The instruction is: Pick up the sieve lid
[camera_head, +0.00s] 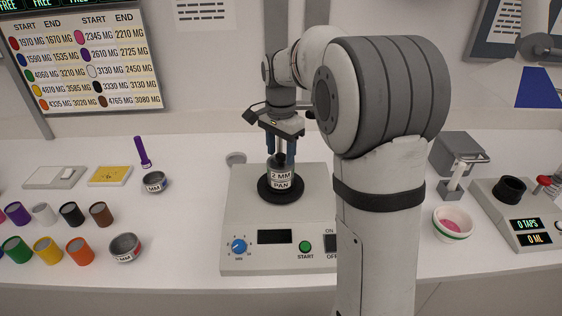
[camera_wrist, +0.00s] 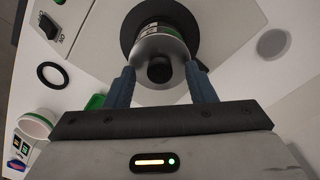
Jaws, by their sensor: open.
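The sieve lid (camera_wrist: 150,52) is a round grey cap with a black knob, seen from above in the wrist view. It sits on top of the sieve stack (camera_head: 281,181), which is labelled "2 MM" and "PAN" and stands upright on the shaker's dark round plate. In the head view the lid is small and partly hidden by my fingers. My gripper (camera_head: 281,154) is open above the stack, pointing down. In the wrist view its two blue fingers are on either side of the lid's knob, with nothing held. I cannot tell whether they touch the lid's rim.
The white shaker (camera_head: 240,205) has a blue dial and green button. Colored jars (camera_head: 48,249) and small bowls (camera_head: 125,247) stand left. A white bowl (camera_head: 453,223) with pink contents and a tapping device (camera_head: 525,222) are right.

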